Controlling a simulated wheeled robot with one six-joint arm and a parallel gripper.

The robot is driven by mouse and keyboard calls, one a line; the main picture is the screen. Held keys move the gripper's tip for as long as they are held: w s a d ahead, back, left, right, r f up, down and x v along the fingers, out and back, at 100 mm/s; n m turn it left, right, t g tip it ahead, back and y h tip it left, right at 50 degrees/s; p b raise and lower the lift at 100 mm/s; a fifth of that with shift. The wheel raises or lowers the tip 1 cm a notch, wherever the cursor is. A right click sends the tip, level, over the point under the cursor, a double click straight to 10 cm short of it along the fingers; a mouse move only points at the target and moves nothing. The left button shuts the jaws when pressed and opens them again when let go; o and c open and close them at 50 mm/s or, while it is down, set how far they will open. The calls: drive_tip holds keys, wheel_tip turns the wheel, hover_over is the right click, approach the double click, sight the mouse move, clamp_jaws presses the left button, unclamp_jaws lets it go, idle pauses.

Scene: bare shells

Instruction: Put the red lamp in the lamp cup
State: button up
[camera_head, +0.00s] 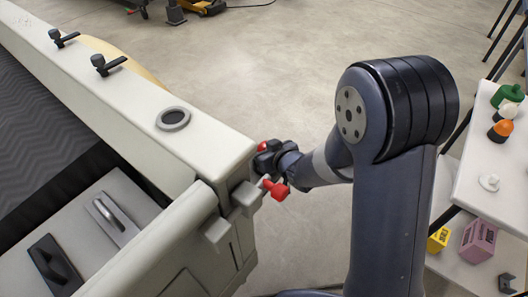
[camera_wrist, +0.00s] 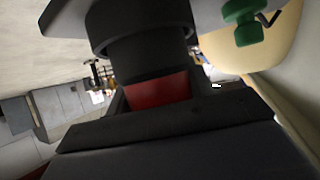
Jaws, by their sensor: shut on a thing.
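The red lamp (camera_head: 262,146) is mostly hidden by my gripper in the head view; only a little of its red top shows. In the wrist view a red patch of it (camera_wrist: 158,90) shows between dark parts. My gripper (camera_head: 267,157) is shut on it, just beyond the right end of the pale ledge. The lamp cup appears to be the dark-rimmed round ring (camera_head: 173,109) set in the top of that ledge, to the left of my gripper. The ring looks empty. Whether the lamp touches the ledge cannot be told.
The pale ledge (camera_head: 120,105) carries two dark knobs (camera_head: 107,64) farther left. A red lever-like part (camera_head: 275,188) is close below my gripper. At right, a pale table (camera_head: 495,205) holds green, white and orange lamps (camera_head: 501,131); yellow and pink boxes (camera_head: 479,241) sit lower.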

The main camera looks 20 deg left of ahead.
drive_tip(key=shift+f, duration=0.45)
drive_tip(key=shift+f, duration=0.2)
drive_tip(key=o, duration=1)
drive_tip(key=shift+r, duration=0.1)
drive_tip(key=shift+r, duration=0.2)
drive_tip(key=v, duration=1.2)
drive_tip(key=shift+s+f, duration=0.1)
drive_tip(key=shift+f, duration=0.05)
